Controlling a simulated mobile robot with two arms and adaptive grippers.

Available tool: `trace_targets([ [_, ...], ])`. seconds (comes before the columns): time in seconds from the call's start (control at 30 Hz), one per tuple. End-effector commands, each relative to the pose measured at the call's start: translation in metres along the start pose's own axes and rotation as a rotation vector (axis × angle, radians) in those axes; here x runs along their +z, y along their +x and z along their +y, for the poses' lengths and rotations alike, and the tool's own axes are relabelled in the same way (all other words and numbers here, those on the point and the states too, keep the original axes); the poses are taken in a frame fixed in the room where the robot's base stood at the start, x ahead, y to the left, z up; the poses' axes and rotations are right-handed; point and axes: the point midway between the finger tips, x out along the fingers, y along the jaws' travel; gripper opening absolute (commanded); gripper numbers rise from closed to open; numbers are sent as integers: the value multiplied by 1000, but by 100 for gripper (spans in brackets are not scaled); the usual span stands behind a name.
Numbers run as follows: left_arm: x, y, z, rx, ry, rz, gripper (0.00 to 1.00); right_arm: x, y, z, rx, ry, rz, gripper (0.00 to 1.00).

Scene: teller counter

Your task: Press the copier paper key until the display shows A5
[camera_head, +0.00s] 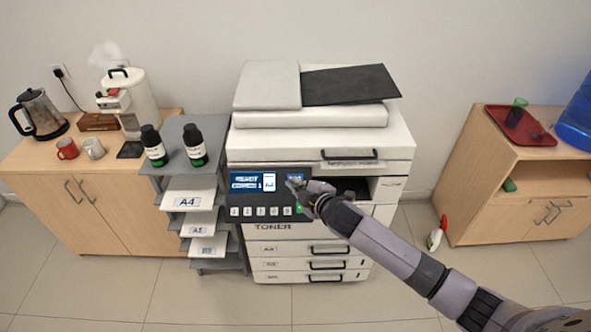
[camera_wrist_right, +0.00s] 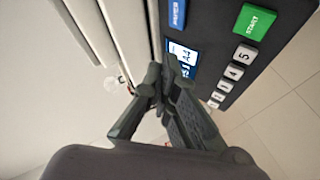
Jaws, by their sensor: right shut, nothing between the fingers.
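The copier (camera_head: 330,145) stands in the middle of the head view with a dark control panel (camera_head: 240,198) on its front. Its lit display (camera_head: 247,184) appears to read A4 in the right wrist view (camera_wrist_right: 184,55). The blue paper key (camera_head: 295,177) lies right of the display, partly behind my gripper; it shows clear of the fingers in the right wrist view (camera_wrist_right: 177,13). My right gripper (camera_head: 294,184) is shut and empty, in front of the panel near this key. I cannot tell whether it touches the panel. My left gripper is out of view.
A green START key (camera_wrist_right: 254,21) and several white number keys (camera_wrist_right: 233,72) are close to the fingers. A paper rack (camera_head: 203,222) with two dark bottles on top stands left of the copier.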

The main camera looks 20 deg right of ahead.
Motion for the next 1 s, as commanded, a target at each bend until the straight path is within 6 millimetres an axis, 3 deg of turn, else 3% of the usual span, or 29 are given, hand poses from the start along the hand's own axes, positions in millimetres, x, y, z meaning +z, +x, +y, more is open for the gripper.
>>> trace_targets([
  [0.03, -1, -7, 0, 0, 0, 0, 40, -9, -2, 18, 18, -34, 19, 0],
  [0.1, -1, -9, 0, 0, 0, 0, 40, -16, -2, 31, 35, -68, 37, 0],
  [0.27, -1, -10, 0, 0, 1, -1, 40, -22, -2, 40, 48, -96, 53, 0],
  [0.67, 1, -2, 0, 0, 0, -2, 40, -18, 2, 36, 49, -94, 52, 0],
  [1.0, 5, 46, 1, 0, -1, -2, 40, 6, 36, 14, 50, -95, 52, 0],
])
